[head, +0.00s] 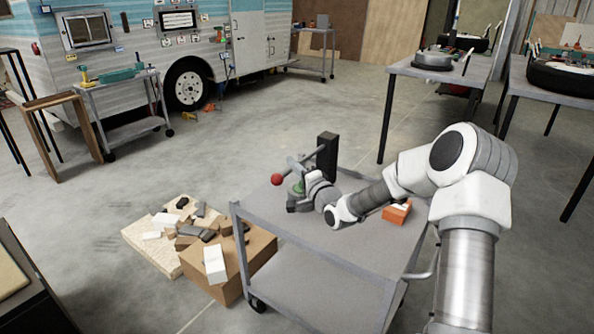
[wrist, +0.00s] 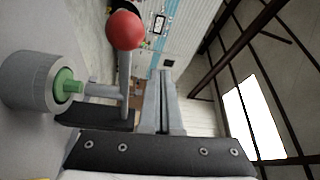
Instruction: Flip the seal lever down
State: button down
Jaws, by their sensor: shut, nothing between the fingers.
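The seal lever is a grey rod with a red ball knob (head: 277,179) on the cart in the head view. The knob sticks out to the left of a dark upright post (head: 327,155). A green part (head: 298,187) sits below the rod. My gripper (head: 297,205) is low beside the fixture, and its tips are hard to make out there. In the wrist view the red knob (wrist: 125,30) tops the rod, with a grey cylinder and green core (wrist: 68,82) to its left. My shut, empty fingers (wrist: 164,75) are just right of the rod; I cannot tell whether they touch it.
The fixture stands on a grey cart (head: 310,240). An orange box (head: 397,212) lies on the cart under my arm. A cardboard box (head: 245,262) with loose blocks stands on the floor to the left. Open floor lies behind the cart.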

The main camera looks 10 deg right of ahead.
jog(key=s+d+f+p, duration=0.2)
jog(key=s+d+f, duration=0.1)
jog(key=s, duration=0.5)
jog(key=shift+d, duration=0.9)
jog(key=s+d+r+n+g+h, duration=0.35)
jog(key=s+r+n, duration=0.2)
jog(key=s, duration=0.45)
jog(key=s+d+r+n+g+h, duration=0.2)
jog(key=s+r+n+g+h, duration=0.3)
jog(key=s, duration=0.5)
jog(key=s+a+r+n+g+y, duration=0.15)
jog(key=s+a, duration=0.25)
jog(key=s, duration=0.5)
jog(key=s+a+r+g, duration=0.2)
jog(key=s+a+r, duration=0.15)
jog(key=s, duration=0.55)
notch_tip(320, 180, up, 23)
jog(key=a+p, duration=0.1)
jog(key=p, duration=2.3)
jog(key=shift+s+y, duration=0.15)
jog(key=shift+y, duration=0.15)
